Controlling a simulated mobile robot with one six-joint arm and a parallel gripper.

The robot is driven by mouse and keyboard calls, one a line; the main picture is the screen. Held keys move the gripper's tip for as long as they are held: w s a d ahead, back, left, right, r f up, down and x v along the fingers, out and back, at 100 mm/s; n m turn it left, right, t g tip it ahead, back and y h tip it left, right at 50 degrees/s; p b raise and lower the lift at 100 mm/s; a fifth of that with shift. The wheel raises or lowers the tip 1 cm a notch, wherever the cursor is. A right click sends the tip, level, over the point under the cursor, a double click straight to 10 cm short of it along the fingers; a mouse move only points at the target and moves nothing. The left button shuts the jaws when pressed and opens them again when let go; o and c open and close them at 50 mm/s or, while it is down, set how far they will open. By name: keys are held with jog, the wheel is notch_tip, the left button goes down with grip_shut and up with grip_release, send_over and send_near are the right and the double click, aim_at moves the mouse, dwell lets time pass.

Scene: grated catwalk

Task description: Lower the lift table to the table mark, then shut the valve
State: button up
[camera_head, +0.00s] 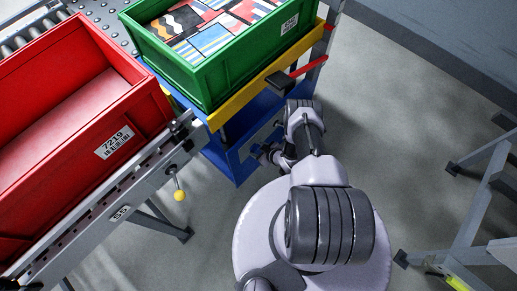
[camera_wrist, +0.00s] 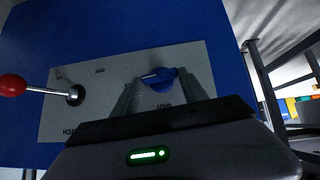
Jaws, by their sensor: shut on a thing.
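The lift table (camera_head: 236,108), with a yellow edge and blue body, carries a green crate of patterned items. A red pointer (camera_head: 309,68) stands by its post at the right. In the wrist view, a pale panel (camera_wrist: 100,118) on the blue body (camera_wrist: 120,25) holds a blue valve handle (camera_wrist: 160,78) and a red-knobbed lever (camera_wrist: 12,85) to its left. My gripper (camera_wrist: 163,90) is shut on the blue valve handle, one finger on each side. In the head view, my gripper (camera_head: 272,156) is at the table's side, and the panel is hidden there.
A red crate (camera_head: 150,110) labelled 7219 sits on a grey conveyor (camera_head: 95,215) at the left. A yellow-knobbed lever (camera_head: 180,195) hangs from the conveyor's side. The green crate (camera_head: 190,82) is on the table. Grey frame legs (camera_head: 470,215) stand at the right; open floor lies between.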

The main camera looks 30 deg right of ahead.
jog(key=shift+a+n+h, duration=0.1)
jog(key=shift+n+h, duration=0.2)
jog(key=shift+h, duration=0.2)
jog(key=o, duration=1.4)
jog(key=shift+c, duration=0.2)
jog(key=p+v, duration=0.8)
jog(key=v, duration=0.9)
jog(key=shift+s, duration=0.45)
jog(key=shift+f, duration=0.1)
